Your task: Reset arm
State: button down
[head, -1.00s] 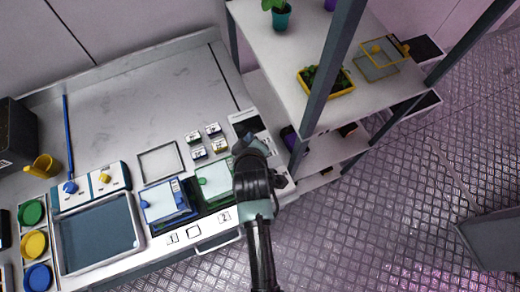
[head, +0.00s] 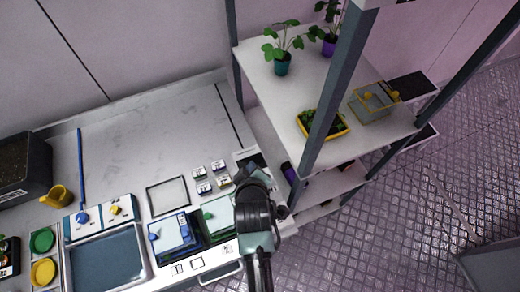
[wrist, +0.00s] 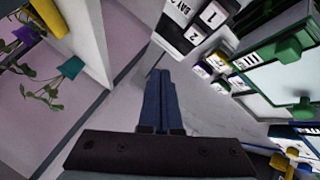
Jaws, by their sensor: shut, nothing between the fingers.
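My gripper (wrist: 158,78) is shut and empty; its two dark blue fingers lie together in the wrist view. In the head view my gripper (head: 243,172) is at the right end of the white worktop (head: 150,130), beside the green-trimmed box. My arm reaches up to it from the bottom of the picture, and its wrist hides part of the gripper. In the wrist view a white block marked BAY 2 (wrist: 190,28) stands just beyond the fingertips, apart from them.
A shelf rack (head: 270,75) with plants stands right of the worktop, its grey post (head: 335,95) close to my arm. Blue (head: 172,233) and green (head: 218,214) boxes and small labelled blocks (head: 203,187) sit left of my gripper. The worktop's back is clear.

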jog(key=w+a+r+m+t+b, duration=0.1)
jog(key=w+r+m+t+b, duration=0.3)
jog(key=r, duration=1.3)
jog(key=w+r+m+t+b, duration=0.1)
jog(key=w+r+t, duration=0.45)
jog(key=r, duration=1.15)
jog(key=s+r+m+t+b, duration=0.1)
jog(key=s+r+t, duration=0.2)
jog(key=s+r, duration=0.2)
jog(key=s+r+m+t+b, duration=0.1)
jog(key=s+r, duration=0.4)
jog(key=r, duration=0.7)
jog(key=s+r+m+t+b, duration=0.2)
jog(key=s+r+t, duration=0.2)
jog(key=r, duration=0.5)
jog(key=shift+s+d+t, duration=0.35)
jog(key=shift+s, duration=0.45)
jog(key=shift+f, duration=0.15)
